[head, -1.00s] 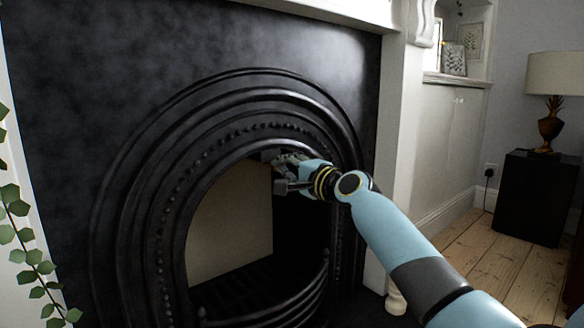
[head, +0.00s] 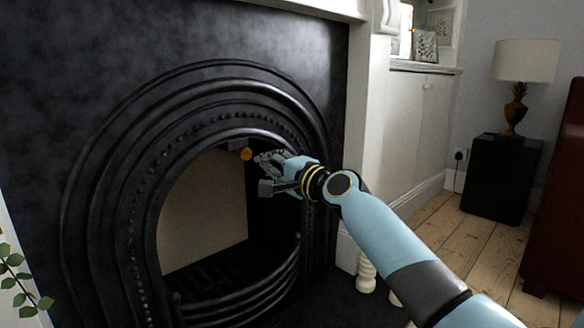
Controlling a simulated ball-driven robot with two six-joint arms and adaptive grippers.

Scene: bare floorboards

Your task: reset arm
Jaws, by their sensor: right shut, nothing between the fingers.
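My right arm comes in from the lower right. Its right gripper (head: 265,166) is in front of the upper right part of the fireplace opening, with its fingers pointing left. The gripper is shut with nothing held. A small round orange thing (head: 246,154) shows just left of the fingertips, at the top of the opening; I cannot tell what it is or whether it touches them. My left gripper is not in view.
The black arched fireplace (head: 118,190) fills the left, with a curved grate (head: 245,300) low in front. A white cabinet (head: 405,135), a black stand (head: 497,178) with a lamp (head: 525,62) and dark red furniture (head: 560,215) stand right. Floorboards (head: 470,240) between are clear.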

